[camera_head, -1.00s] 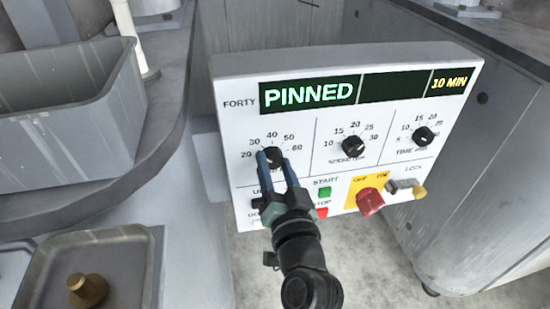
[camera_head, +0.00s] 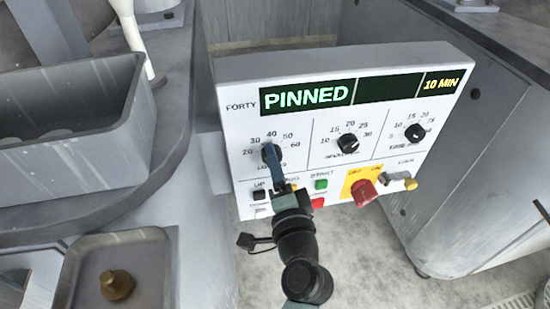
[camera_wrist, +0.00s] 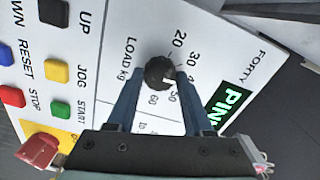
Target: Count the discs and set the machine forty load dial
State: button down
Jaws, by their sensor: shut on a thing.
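The control panel (camera_head: 305,115) of machine forty is white, and its green display (camera_head: 308,96) reads PINNED. The black load dial (camera_wrist: 157,72) is at the panel's left, under a scale from 20 to 60. In the wrist view its white mark points near 40. My gripper (camera_head: 271,155) is shut on this dial, with blue fingers on opposite sides of it; the wrist view shows both fingers (camera_wrist: 159,84). In the head view the fingers partly hide the dial and overlap edge-on. I cannot make out any discs in these frames.
The speed dial (camera_head: 348,143) and time dial (camera_head: 415,132) are to the right. Below are the green start button (camera_head: 321,184), a red rotary switch (camera_head: 364,193) and a lock (camera_head: 410,184). A grey basin (camera_head: 70,110) and a tray (camera_head: 150,250) with a brass knobbed piece (camera_head: 116,285) stand left.

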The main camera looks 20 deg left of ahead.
jog(key=shift+m, duration=0.4)
jog(key=shift+c, duration=1.5)
grip_release()
jog(key=v, duration=1.3)
